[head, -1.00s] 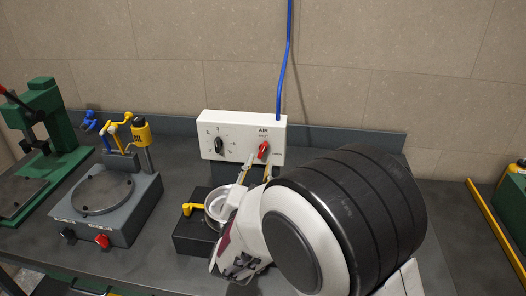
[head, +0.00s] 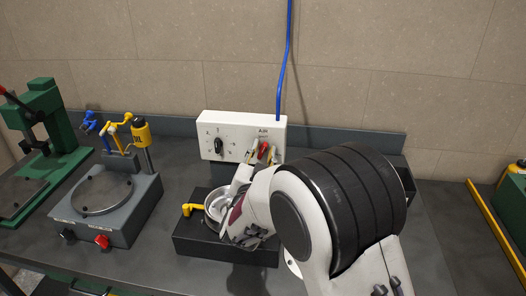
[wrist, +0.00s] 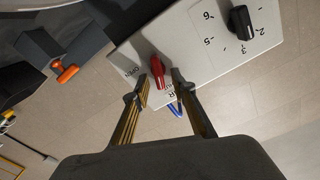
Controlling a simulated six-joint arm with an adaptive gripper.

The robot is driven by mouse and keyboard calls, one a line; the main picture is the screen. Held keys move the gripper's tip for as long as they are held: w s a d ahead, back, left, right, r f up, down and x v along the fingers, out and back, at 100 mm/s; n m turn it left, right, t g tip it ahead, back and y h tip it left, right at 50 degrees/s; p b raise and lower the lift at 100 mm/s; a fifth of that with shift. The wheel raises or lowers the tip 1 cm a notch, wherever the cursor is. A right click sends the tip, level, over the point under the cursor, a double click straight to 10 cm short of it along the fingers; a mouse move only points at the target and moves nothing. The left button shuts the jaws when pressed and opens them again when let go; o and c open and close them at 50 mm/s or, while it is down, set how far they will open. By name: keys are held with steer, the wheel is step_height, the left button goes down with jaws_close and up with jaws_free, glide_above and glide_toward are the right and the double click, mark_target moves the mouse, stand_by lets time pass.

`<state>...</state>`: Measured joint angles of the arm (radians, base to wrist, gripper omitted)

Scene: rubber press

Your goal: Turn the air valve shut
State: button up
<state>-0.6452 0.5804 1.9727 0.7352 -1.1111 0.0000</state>
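The air valve is a red handle (head: 264,147) on the right part of the white panel box (head: 228,127), below the word AIR. It also shows in the wrist view (wrist: 157,69), where the label OPEN stands beside it. My gripper (head: 262,155) is at the handle, with one finger on each side of it. In the wrist view my gripper (wrist: 158,86) has its two fingers apart, with the red handle between or just past the tips. I cannot tell whether either finger touches it. The handle sits slightly tilted in the head view.
A black dial knob (head: 219,146) with numbers is left on the panel. A blue hose (head: 284,65) rises from the box. A grey round-plate machine (head: 100,195) stands left.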

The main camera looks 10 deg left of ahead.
steer(key=shift+w, duration=0.15)
jaws_close()
steer(key=shift+n, duration=0.8)
